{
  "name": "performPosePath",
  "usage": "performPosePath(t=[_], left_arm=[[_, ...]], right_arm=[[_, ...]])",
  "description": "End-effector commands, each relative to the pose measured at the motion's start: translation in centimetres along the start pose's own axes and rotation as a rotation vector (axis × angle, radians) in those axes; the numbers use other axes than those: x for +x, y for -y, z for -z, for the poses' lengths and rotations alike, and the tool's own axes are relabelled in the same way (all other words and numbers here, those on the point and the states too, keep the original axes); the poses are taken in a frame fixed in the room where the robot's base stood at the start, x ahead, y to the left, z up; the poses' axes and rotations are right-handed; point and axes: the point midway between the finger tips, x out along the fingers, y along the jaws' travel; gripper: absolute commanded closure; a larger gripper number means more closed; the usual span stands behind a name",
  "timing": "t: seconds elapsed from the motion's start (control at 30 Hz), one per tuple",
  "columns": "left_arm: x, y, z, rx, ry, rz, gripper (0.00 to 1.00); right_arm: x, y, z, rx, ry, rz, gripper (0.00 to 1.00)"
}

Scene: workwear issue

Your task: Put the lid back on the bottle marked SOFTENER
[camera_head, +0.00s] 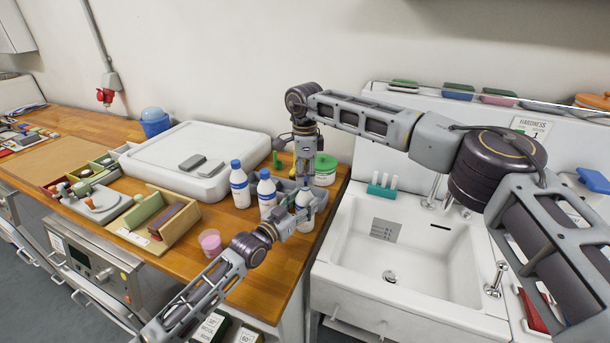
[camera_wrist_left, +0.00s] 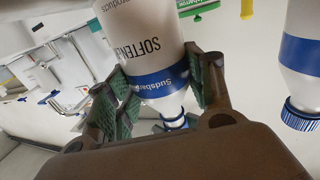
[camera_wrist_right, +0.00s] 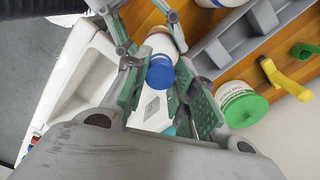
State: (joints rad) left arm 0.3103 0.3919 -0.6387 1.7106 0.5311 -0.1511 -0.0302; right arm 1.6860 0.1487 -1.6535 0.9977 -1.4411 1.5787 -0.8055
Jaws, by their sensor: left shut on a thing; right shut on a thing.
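The white bottle marked SOFTENER (camera_wrist_left: 150,45) has a blue band and stands at the worktop's right edge; it also shows in the head view (camera_head: 305,212). My left gripper (camera_head: 290,226) is shut on its side; its fingers flank the bottle in the left wrist view (camera_wrist_left: 165,90). My right gripper (camera_head: 304,178) points down from above the bottle. In the right wrist view, its fingers (camera_wrist_right: 162,85) are shut on the blue lid (camera_wrist_right: 160,73), which is over the bottle's top. Whether the lid touches the neck or is seated, I cannot tell.
Two other blue-capped bottles (camera_head: 239,186) (camera_head: 266,192) stand close on the left. A grey caddy (camera_wrist_right: 245,35) and a green-lidded tub (camera_head: 325,170) are behind. A pink cup (camera_head: 210,242) stands in front left. The sink (camera_head: 400,250) is directly right.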

Motion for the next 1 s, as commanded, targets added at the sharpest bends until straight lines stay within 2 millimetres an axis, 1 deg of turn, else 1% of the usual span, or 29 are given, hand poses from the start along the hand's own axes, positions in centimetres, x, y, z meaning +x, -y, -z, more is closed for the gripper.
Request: performPosePath(t=[0.77, 0.8, 1.0], left_arm=[[0.0, 0.01, -0.01, 0.0, 0.0, 0.0, 0.9], [0.0, 0.0, -0.02, 0.0, 0.0, 0.0, 1.0], [0.0, 0.0, -0.02, 0.0, 0.0, 0.0, 1.0]], right_arm=[[0.95, 0.01, 0.01, 0.001, 0.0, 0.0, 0.81], [0.94, 0.01, 0.01, 0.001, 0.0, 0.0, 0.81], [0.93, 0.01, 0.01, 0.039, 0.0, 0.0, 0.81]])
